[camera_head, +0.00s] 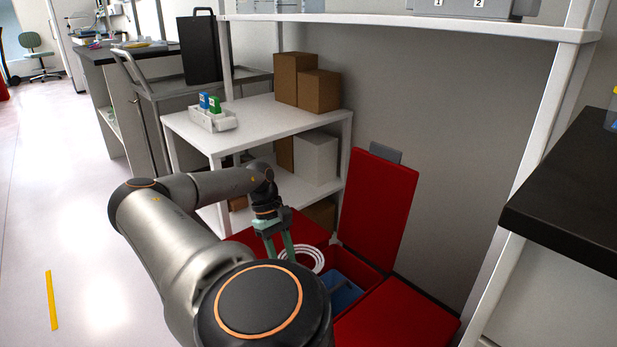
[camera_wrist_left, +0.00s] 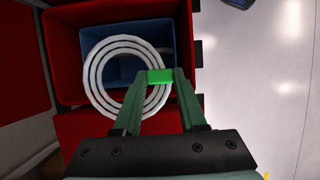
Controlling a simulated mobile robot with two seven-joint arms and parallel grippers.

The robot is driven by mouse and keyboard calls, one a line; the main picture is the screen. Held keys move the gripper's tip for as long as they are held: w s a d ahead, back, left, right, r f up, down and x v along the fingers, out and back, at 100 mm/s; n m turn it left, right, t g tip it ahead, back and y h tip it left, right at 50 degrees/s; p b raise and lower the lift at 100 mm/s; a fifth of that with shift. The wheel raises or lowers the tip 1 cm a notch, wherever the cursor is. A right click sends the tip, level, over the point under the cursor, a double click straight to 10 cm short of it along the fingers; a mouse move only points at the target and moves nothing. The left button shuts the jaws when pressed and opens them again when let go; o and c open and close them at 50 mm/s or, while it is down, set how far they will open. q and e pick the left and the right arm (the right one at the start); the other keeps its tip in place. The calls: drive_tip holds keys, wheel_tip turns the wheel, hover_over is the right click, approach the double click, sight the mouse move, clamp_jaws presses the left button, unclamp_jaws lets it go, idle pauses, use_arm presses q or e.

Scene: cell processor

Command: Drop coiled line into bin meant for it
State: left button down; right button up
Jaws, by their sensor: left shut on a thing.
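The coiled line is a white coil of several rings (camera_head: 320,258), seen also in the left wrist view (camera_wrist_left: 87,80). My left gripper (camera_head: 285,252) is shut on its edge, at a small green piece (camera_wrist_left: 160,76) between the fingertips. The coil hangs above an open red bin (camera_wrist_left: 68,45) with a blue interior (camera_head: 345,292). In the left wrist view the coil overlaps the blue opening, partly over the red rim. The bin's raised red lid (camera_head: 380,210) stands behind it. My arm hides part of the bin in the head view. My right gripper is not in view.
A red lid or panel (camera_head: 400,318) lies at the bin's right. A white shelf (camera_head: 265,118) behind holds brown boxes (camera_head: 320,91) and a small white rack (camera_head: 213,120). A dark-topped counter (camera_head: 570,200) is at the right. Open floor lies at the left.

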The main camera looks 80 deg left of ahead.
use_arm(q)
drive_tip(key=shift+s+a+f, duration=0.1)
drive_tip(key=shift+a+f, duration=0.15)
drive_tip(key=shift+f, duration=0.15)
drive_tip(key=shift+w+d, duration=0.3)
drive_tip(key=shift+d, duration=0.2)
drive_tip(key=shift+c, duration=1.9)
unclamp_jaws()
drive_tip(key=shift+r, duration=0.1)
drive_tip(key=p+v, duration=0.4)
drive_tip(key=v, duration=0.8)
drive_tip(key=shift+s+a+r, duration=0.1)
drive_tip(key=shift+r, duration=0.05)
drive_tip(key=shift+s, duration=0.1)
